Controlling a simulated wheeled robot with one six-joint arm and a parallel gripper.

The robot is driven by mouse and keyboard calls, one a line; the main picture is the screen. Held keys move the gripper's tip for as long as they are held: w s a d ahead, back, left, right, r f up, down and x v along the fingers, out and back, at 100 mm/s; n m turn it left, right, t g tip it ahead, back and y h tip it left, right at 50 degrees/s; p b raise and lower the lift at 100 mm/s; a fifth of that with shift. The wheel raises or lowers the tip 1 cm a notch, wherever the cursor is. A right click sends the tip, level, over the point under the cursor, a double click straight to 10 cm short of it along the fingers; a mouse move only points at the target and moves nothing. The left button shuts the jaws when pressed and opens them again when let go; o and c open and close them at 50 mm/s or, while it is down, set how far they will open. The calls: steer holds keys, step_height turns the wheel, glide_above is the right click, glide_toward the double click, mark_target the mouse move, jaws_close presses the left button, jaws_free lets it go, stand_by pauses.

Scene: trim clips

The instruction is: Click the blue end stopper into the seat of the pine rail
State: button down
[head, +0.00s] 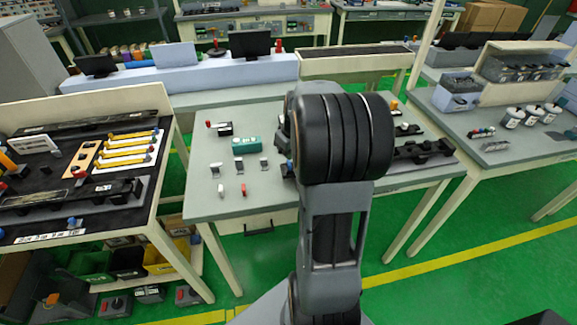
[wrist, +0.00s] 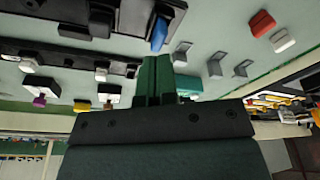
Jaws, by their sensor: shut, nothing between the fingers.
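A blue piece (wrist: 160,33), which looks like the blue end stopper, sits at the end of a black rail-like fixture (wrist: 90,14) in the wrist view. In the head view a small blue spot (head: 288,167) shows beside my arm. My gripper (wrist: 155,62) is shut and empty, its green fingers close together. Its tips appear just short of the blue piece in the picture; I cannot tell whether they touch. In the head view my arm hides the gripper. I cannot tell which rail is the pine rail; pale yellow rails (head: 126,149) lie on the left table.
Small grey clips (wrist: 215,66), a red block (wrist: 262,23) and a white block (wrist: 283,40) stand near the gripper. A teal block (head: 245,145) lies on the middle table (head: 205,208). A dark fixture (head: 425,151) lies at its right. Bare tabletop shows at front left.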

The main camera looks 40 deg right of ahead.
steer(key=shift+f+b, duration=0.8)
steer(key=shift+f, duration=0.2)
stand_by(0.7)
steer(key=shift+r, duration=0.15)
steer(key=shift+r+p, duration=2.6)
steer(key=shift+r, duration=0.8)
steer(key=shift+s+f+m, duration=0.25)
steer(key=shift+f+m, duration=0.05)
steer(key=shift+m, duration=0.4)
steer(key=s+a+r, duration=0.1)
steer(key=s+a, duration=0.3)
steer(key=a, duration=0.3)
steer(key=s+a+r+t, duration=0.1)
steer(key=s+a+r, duration=0.1)
steer(key=a, duration=0.5)
steer(key=s+a+r+t, duration=0.1)
steer(key=s+a+r, duration=0.1)
steer(key=s+a, duration=0.3)
steer(key=shift+s+a+n, duration=0.3)
steer(key=shift+a, duration=0.6)
